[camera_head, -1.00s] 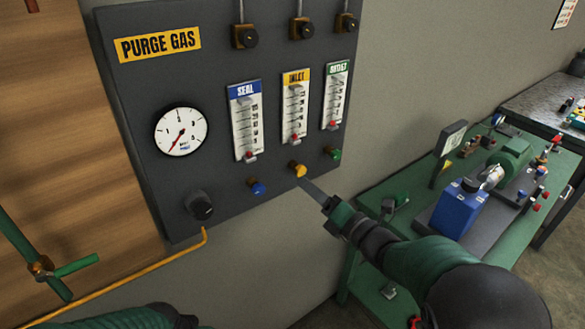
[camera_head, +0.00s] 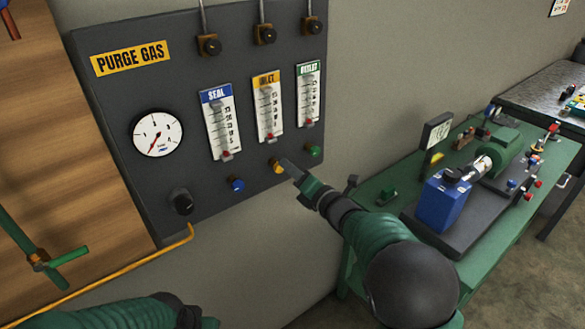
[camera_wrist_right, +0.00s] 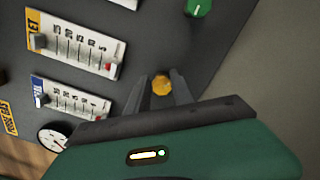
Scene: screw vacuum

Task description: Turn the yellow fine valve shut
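The yellow fine valve (camera_head: 277,167) is a small round knob below the INLET flow meter (camera_head: 268,105) on the dark PURGE GAS panel (camera_head: 180,70). It also shows in the right wrist view (camera_wrist_right: 162,85). My right gripper (camera_head: 286,165) is at the yellow knob. In the right wrist view its two fingers (camera_wrist_right: 165,88) stand apart, one on each side of the knob, with narrow gaps; I cannot tell whether they touch it. My left arm (camera_head: 150,313) shows at the bottom edge; its gripper (camera_head: 208,322) is mostly cut off and its fingers are hidden.
A blue knob (camera_head: 237,184) and a green knob (camera_head: 314,151) flank the yellow one. A black knob (camera_head: 181,201) and a gauge (camera_head: 157,134) are at left. A green bench (camera_head: 385,192) with a blue pump unit (camera_head: 444,200) stands at right.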

